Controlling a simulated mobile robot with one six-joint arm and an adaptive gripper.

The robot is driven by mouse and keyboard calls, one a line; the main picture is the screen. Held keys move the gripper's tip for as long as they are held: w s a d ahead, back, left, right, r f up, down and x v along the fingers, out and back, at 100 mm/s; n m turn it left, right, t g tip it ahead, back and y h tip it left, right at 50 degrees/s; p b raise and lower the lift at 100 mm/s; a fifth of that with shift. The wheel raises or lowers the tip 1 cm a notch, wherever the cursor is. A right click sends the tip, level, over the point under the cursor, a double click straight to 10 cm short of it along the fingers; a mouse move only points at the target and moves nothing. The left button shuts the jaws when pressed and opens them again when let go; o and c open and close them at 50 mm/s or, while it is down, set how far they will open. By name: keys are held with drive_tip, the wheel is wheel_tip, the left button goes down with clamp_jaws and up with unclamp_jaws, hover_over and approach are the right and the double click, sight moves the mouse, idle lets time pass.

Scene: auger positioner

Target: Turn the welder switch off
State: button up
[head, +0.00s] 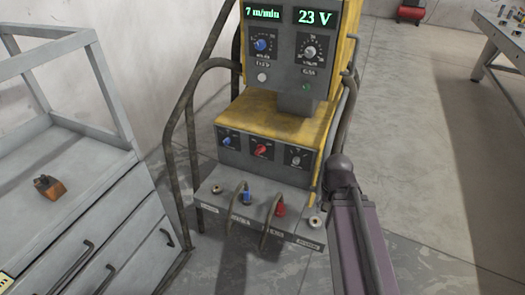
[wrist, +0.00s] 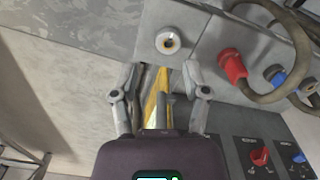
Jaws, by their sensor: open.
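The welder is a yellow and grey machine (head: 258,112) on a cart, with lit displays reading 7 m/min and 23 V. Its lower panel has a blue knob, a red rotary knob (head: 261,150) and a grey knob; which one is the switch I cannot tell for sure. In the wrist view the red knob (wrist: 259,157) shows at the lower right, turned over. My gripper (wrist: 161,82) is open and empty, beside the welder's yellow side edge and apart from the red knob. In the head view my arm stands at the welder's right, and the fingers cannot be made out.
Blue (head: 247,197) and red (head: 280,209) cable plugs with looping cables stick out of the lower front shelf. Bent tube rails (head: 190,130) flank the machine. A grey drawer cabinet (head: 110,235) stands at left, a workbench (head: 505,35) at far right.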

drive_tip(key=m+t+h+b, duration=1)
drive_tip(key=m+t+b, duration=0.55)
drive_tip(key=b, duration=0.25)
approach(261, 151)
drive_tip(key=v, duration=0.4)
drive_tip(key=shift+w+a+r+g, duration=0.15)
drive_tip(key=shift+w+r+g, duration=0.15)
drive_tip(key=shift+r+g, duration=0.05)
drive_tip(key=shift+w, duration=0.1)
drive_tip(key=x, duration=1.3)
drive_tip(key=shift+w+d+r, duration=0.1)
drive_tip(key=shift+w+d, duration=0.05)
drive_tip(key=shift+d, duration=0.25)
